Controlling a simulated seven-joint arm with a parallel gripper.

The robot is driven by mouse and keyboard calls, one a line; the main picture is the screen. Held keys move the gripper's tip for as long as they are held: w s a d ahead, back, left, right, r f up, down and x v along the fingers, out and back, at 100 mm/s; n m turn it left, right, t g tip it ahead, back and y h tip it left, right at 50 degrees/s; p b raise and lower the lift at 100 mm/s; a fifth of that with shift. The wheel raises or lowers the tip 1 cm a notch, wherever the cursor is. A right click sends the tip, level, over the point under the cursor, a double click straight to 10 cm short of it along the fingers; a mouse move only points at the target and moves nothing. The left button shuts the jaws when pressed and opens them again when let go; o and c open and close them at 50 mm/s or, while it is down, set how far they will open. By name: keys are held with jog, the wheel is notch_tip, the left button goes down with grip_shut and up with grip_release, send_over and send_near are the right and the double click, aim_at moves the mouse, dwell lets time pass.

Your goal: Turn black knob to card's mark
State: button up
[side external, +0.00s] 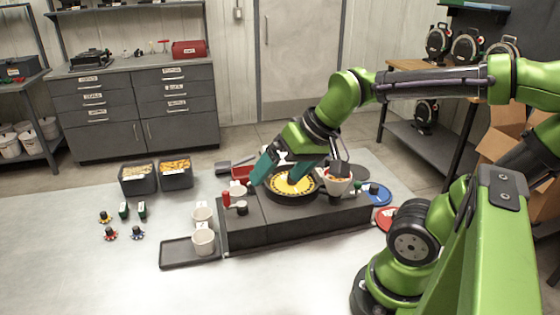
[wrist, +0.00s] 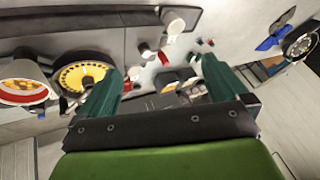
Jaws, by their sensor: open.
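The seed meter is a long dark base (side external: 290,222) with a round yellow seed plate (side external: 284,190) in a black ring on top. The plate also shows at left in the wrist view (wrist: 82,77). A small dark knob-like part (side external: 242,209) stands by a red-topped part on the base's left end; I cannot tell if it is the black knob. I cannot make out the card or its mark. My gripper (side external: 275,180) is open and empty, its teal fingers above the seed plate's left side. In the wrist view my gripper (wrist: 161,65) has its fingers wide apart.
A seed-filled cup (side external: 338,180) stands right of the plate. White cups (side external: 203,241) and a dark tray (side external: 176,254) are at the left end. Two seed bins (side external: 176,177) and several small coloured pieces lie farther left. The front-left table is clear.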

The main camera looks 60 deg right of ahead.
jog(key=shift+s+a+r+n+t, duration=0.2)
jog(key=shift+s+a, duration=0.25)
jog(key=shift+s, duration=0.05)
jog(key=shift+s+a+r+n+t, duration=0.2)
jog(key=shift+s+a, duration=0.25)
jog(key=shift+c, duration=0.6)
jog(key=shift+d, duration=0.1)
jog(key=shift+c, duration=1.3)
jog(key=w+d+m, duration=0.1)
jog(key=d, duration=0.1)
jog(key=w+d+m+g, duration=0.1)
jog(key=w+d, duration=0.1)
jog(key=d, duration=0.1)
jog(key=w+d+m, duration=0.1)
jog(key=d, duration=0.1)
jog(key=shift+w+d+f+m+g+h, duration=0.3)
jog(key=shift+w+d+f+g, duration=0.05)
jog(key=shift+f+g, duration=0.05)
jog(key=c, duration=0.4)
jog(key=m+g+h, duration=0.1)
jog(key=m+g, duration=0.4)
jog(key=m, duration=1.1)
send_over(331, 157)
jog(key=f, duration=1)
jog(key=a+f, duration=0.1)
jog(key=f, duration=0.4)
jog(key=shift+s+f, duration=0.15)
jog(key=shift+f, duration=0.05)
jog(key=c, duration=1)
